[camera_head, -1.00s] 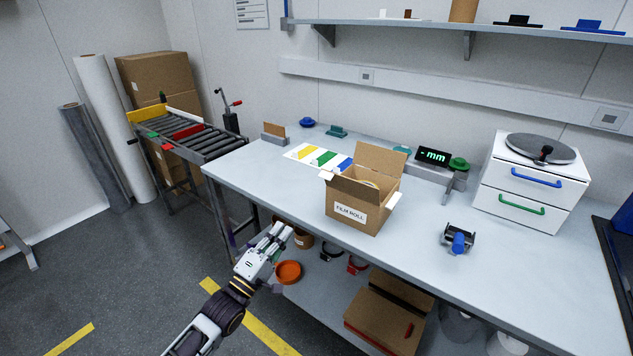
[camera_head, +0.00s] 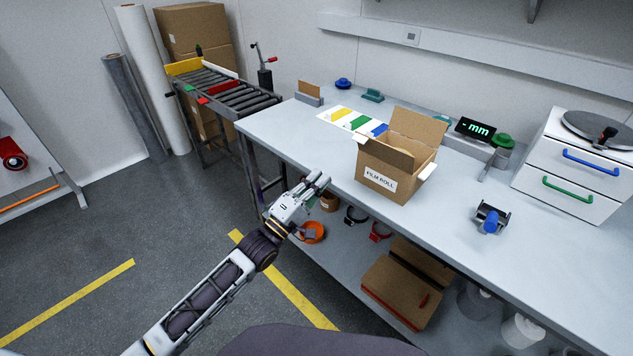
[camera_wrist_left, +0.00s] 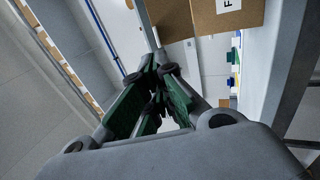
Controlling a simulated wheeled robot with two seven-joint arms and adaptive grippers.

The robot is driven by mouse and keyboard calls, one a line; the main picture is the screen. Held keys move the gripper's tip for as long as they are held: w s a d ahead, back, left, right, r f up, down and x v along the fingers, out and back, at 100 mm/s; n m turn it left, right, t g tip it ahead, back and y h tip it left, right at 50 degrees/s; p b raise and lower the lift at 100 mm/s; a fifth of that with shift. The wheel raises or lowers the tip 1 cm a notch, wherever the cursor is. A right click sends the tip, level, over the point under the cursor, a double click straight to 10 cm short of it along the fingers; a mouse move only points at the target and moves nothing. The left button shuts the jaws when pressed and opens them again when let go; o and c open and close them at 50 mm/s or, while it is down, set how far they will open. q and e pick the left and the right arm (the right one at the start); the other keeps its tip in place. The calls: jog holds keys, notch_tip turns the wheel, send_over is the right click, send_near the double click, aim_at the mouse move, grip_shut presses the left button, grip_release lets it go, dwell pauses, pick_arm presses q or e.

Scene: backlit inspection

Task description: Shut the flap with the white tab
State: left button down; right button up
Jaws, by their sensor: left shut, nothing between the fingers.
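An open cardboard box labelled FILM ROLL (camera_head: 380,181) stands on the grey workbench (camera_head: 470,215). Its back flap (camera_head: 417,125) stands up tall and its front flap (camera_head: 384,153) is raised. White tabs show at the left (camera_head: 361,138) and right (camera_head: 428,171) of the opening; I cannot tell exactly how each joins its flap. My left gripper (camera_head: 322,181) is shut and empty at the bench's front edge, left of the box and apart from it. In the left wrist view the fingers (camera_wrist_left: 157,72) point toward the box (camera_wrist_left: 210,14), whose lower part shows at the top.
A white drawer unit (camera_head: 572,155) and a small blue-knobbed device (camera_head: 491,217) stand right of the box. A coloured card (camera_head: 352,121) lies behind it to the left. A roller conveyor (camera_head: 228,97) is at the far left. A lower shelf holds a brown carton (camera_head: 402,291).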

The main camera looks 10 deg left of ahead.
pick_arm(q)
jog(key=x, duration=1.2)
pick_arm(e)
jog(key=shift+s+d, duration=0.25)
jog(key=shift+s, duration=0.05)
pick_arm(q)
jog(key=shift+r+p, duration=0.1)
jog(key=shift+p, duration=0.25)
pick_arm(e)
jog(key=shift+s+r, duration=0.1)
jog(key=shift+s, duration=0.1)
pick_arm(q)
jog(key=shift+w+d+r+p, duration=0.1)
jog(key=shift+r+p, duration=0.05)
jog(key=shift+p, duration=0.55)
pick_arm(e)
jog(key=shift+g, duration=0.3)
jog(key=s+d, duration=0.2)
jog(key=s, duration=0.1)
jog(key=shift+s+d, duration=0.2)
jog(key=shift+d, duration=0.15)
pick_arm(q)
jog(key=shift+g, duration=0.3)
pick_arm(e)
jog(key=shift+s+a, duration=0.1)
pick_arm(q)
jog(key=shift+p, duration=0.4)
pick_arm(e)
jog(key=shift+s+a, duration=0.15)
jog(key=shift+a, duration=0.2)
